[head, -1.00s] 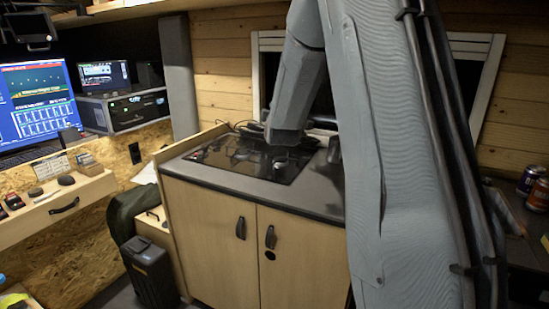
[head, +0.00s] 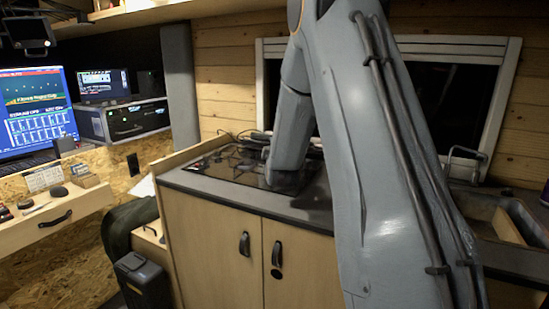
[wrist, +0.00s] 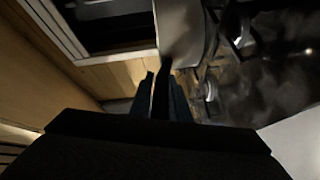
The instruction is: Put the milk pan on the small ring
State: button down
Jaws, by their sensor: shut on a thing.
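In the wrist view my gripper (wrist: 162,92) is shut on the dark handle of the milk pan (wrist: 184,32). The pan's grey body extends beyond the fingertips, at the top middle of that view. In the head view my arm hides the gripper and pan. The black hob (head: 238,166) is set in the grey worktop, partly covered by my arm. Its dark surface with pan supports (wrist: 250,65) lies to the right of the pan in the wrist view. I cannot tell which ring is the small one, nor whether the pan touches the hob.
A window (head: 265,85) and plank wall stand behind the hob. Cables (head: 255,137) lie along its back edge. A wooden side panel (head: 185,152) bounds the worktop on the left.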

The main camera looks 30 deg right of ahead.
jog(key=shift+f+p, duration=0.35)
jog(key=shift+f, duration=1.7)
jog(key=shift+f, duration=0.1)
jog(key=c, duration=1.7)
grip_release()
jog(key=shift+f, duration=0.1)
jog(key=shift+o, duration=0.2)
jog(key=shift+r, duration=0.25)
jog(key=b+v, duration=0.2)
jog(key=v, duration=1)
jog(key=shift+f, duration=0.1)
